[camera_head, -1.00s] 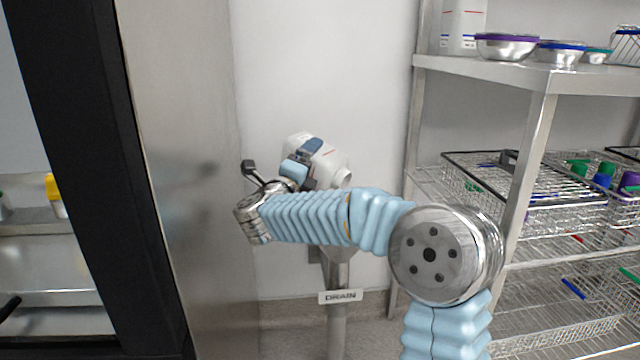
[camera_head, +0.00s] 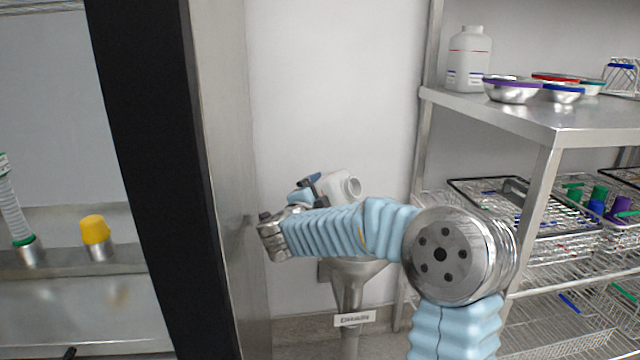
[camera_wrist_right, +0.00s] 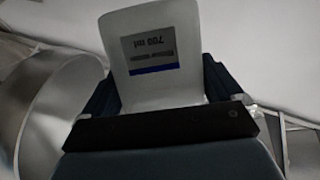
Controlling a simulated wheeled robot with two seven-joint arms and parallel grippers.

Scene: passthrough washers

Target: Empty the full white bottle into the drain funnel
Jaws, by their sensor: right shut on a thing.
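My right gripper (camera_head: 314,189) is shut on a white bottle (camera_head: 338,188), which is tipped on its side above the drain funnel (camera_head: 357,269). The bottle's open mouth faces right and toward the head camera. I cannot see any liquid leaving it. My forearm hides part of the bottle and the funnel's upper left side. In the right wrist view the bottle (camera_wrist_right: 155,88) sits between the dark fingers, its 700 ml label upside down. A wide round metal bowl, seemingly the funnel (camera_wrist_right: 65,110), shows at left there. My left gripper is out of view.
A DRAIN sign (camera_head: 355,319) is on the pipe under the funnel. At right, a steel rack (camera_head: 560,122) holds another white bottle (camera_head: 468,62), metal bowls (camera_head: 513,91) and wire baskets (camera_head: 530,215). A steel panel (camera_head: 222,150) stands close left of my gripper.

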